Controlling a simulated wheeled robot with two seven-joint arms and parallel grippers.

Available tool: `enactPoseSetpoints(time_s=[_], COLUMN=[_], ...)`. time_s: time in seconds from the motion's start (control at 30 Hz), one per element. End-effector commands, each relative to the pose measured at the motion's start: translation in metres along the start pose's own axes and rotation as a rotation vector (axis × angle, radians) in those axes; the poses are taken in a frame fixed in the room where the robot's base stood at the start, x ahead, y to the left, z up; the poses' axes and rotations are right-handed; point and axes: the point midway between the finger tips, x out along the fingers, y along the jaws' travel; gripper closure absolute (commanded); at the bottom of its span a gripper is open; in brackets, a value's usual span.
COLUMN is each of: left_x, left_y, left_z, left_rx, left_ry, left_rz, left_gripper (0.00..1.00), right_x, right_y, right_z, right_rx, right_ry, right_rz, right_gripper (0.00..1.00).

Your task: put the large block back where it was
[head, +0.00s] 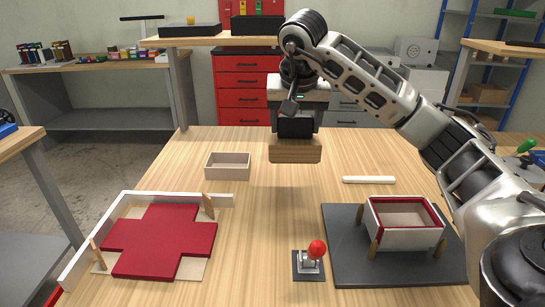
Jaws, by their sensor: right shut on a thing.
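My right gripper (295,136) hangs over the middle of the table and points down. It is shut on a brown wooden block (295,152), the large block, which shows below the fingers. I cannot tell whether the block touches the table. A shallow, open light wooden tray (228,178) stands to its left and looks empty. A red cross-shaped sheet (162,240) lies flat at the front left. A white box with red lining (404,239) stands between small wooden posts on a dark plate (345,270) at the front right. My left gripper is not in view.
A white L-shaped fence (88,240) edges the red sheet, with wooden posts beside it. A lever with a red ball (317,249) stands at the front middle. A white bar (368,180) lies at the right.

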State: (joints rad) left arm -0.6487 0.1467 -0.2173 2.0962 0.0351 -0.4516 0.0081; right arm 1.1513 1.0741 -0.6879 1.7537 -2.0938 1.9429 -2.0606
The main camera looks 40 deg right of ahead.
Motion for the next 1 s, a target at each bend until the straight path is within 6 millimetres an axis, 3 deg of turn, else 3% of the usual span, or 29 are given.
enactPoseSetpoints(time_s=[0.23, 0.4, 0.63, 1.0], left_x=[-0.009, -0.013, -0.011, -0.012], left_y=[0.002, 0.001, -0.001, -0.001], left_z=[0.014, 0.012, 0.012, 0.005], left_rx=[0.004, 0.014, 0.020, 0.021], left_ry=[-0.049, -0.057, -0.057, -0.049], left_rz=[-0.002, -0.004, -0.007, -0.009], left_gripper=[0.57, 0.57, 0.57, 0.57], right_x=[0.038, 0.071, 0.122, 0.155], right_y=[-0.003, -0.005, -0.007, -0.007], right_z=[-0.037, -0.068, -0.082, -0.083], right_rx=[0.005, 0.003, 0.002, -0.001], right_ry=[-0.005, -0.005, -0.003, -0.003], right_rz=[0.001, 0.001, 0.001, 0.001], right_gripper=[0.59, 0.59, 0.59, 0.59])
